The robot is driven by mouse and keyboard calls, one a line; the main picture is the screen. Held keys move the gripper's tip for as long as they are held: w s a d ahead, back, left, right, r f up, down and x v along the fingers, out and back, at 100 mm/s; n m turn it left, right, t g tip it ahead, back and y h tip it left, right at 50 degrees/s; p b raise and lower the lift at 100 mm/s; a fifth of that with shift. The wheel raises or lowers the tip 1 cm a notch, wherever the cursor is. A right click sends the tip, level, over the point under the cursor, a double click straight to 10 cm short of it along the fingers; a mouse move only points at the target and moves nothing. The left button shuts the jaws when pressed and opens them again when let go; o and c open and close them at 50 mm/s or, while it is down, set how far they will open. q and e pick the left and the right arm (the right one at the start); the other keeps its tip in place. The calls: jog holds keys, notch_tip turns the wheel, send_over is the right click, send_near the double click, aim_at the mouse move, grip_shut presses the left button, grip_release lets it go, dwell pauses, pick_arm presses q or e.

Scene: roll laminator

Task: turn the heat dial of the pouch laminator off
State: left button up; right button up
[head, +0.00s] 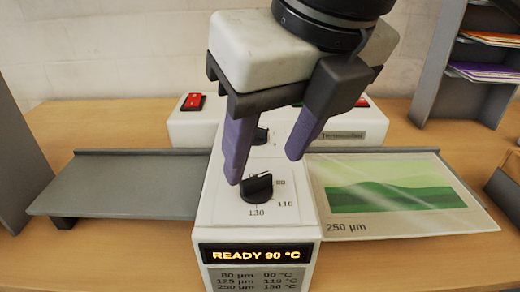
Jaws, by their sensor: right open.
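The pouch laminator is a white machine on the wooden table, its front housing (212,215) facing me. Its black heat dial (257,187) sits on the top face, with marks 80, 110 and 130 showing around it. The display (257,254) reads READY 90 °C. My right gripper (264,172) comes down from above with purple fingers. It is open, its left fingertip close to the dial's upper left and its right fingertip above and to the right. Contact cannot be told. My left gripper is out of view.
A grey tray (130,185) extends left of the laminator. On the right lies a pouch with a green landscape print (400,195), marked 250 µm. A red switch (193,101) is at the back left. A grey shelf (443,75) with coloured papers stands at the back right.

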aim_at(258, 179)
jog(key=shift+x, duration=2.25)
jog(key=shift+r, duration=0.1)
jog(key=c, duration=1.1)
jog(key=shift+o, duration=0.2)
